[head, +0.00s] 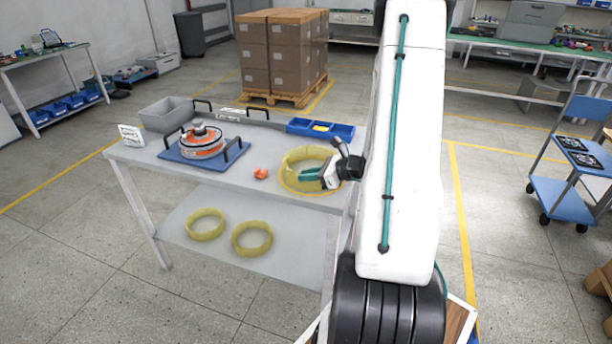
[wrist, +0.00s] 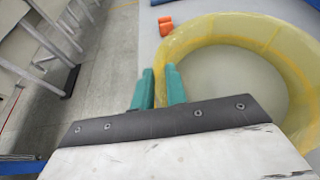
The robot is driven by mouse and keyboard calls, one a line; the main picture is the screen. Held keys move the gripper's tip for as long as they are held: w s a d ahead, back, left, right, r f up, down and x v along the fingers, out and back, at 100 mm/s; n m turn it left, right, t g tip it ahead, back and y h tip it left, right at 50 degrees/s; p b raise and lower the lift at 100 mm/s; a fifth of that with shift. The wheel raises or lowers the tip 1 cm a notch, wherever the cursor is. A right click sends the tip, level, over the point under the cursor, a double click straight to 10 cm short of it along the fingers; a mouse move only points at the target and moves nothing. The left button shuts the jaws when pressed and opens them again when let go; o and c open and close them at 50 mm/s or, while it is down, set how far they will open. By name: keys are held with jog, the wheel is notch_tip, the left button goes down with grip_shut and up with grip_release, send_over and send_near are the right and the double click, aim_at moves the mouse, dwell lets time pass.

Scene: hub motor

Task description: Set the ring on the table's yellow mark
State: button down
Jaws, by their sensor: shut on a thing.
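The yellow translucent ring (head: 304,157) is at the right end of the table (head: 240,180), over the yellow mark (head: 290,188), whose line shows around its lower side. In the wrist view the ring (wrist: 290,55) fills the right half, and a yellow line shows through its wall. My gripper (head: 312,174) is at the ring's near right side. In the wrist view its teal fingers (wrist: 161,88) are shut on the ring's wall, one on each side. Whether the ring touches the tabletop is hard to tell.
An orange part (head: 261,173) lies left of the ring. A blue tray (head: 320,129) is behind it. An orange motor on a blue plate (head: 203,146) and a grey bin (head: 166,114) stand at the left. Two more yellow rings (head: 252,238) lie on the lower shelf (head: 215,212).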

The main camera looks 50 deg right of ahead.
jog(key=c, duration=1.4)
grip_release()
jog(key=v, duration=1.2)
jog(key=w+a+r+n+g+y, duration=0.2)
jog(key=a+r+n+g, duration=0.35)
jog(key=a, duration=0.55)
jog(key=w+a+r+n+g+y, duration=0.1)
jog(key=a+r+n+g+y, duration=0.15)
jog(key=a+r+n, duration=0.65)
jog(key=s+a+r+n+g+h, duration=0.1)
jog(key=s+a+r+n+h, duration=0.1)
jog(key=s+a+n+h, duration=0.2)
jog(key=s+a+r+n+g+h, duration=0.2)
jog(key=s+a+n+h, duration=0.3)
jog(key=s+a+n, duration=0.5)
jog(key=a+n, duration=0.1)
jog(key=n, duration=0.2)
jog(key=shift+a+r, duration=0.2)
jog(key=shift+r, duration=0.1)
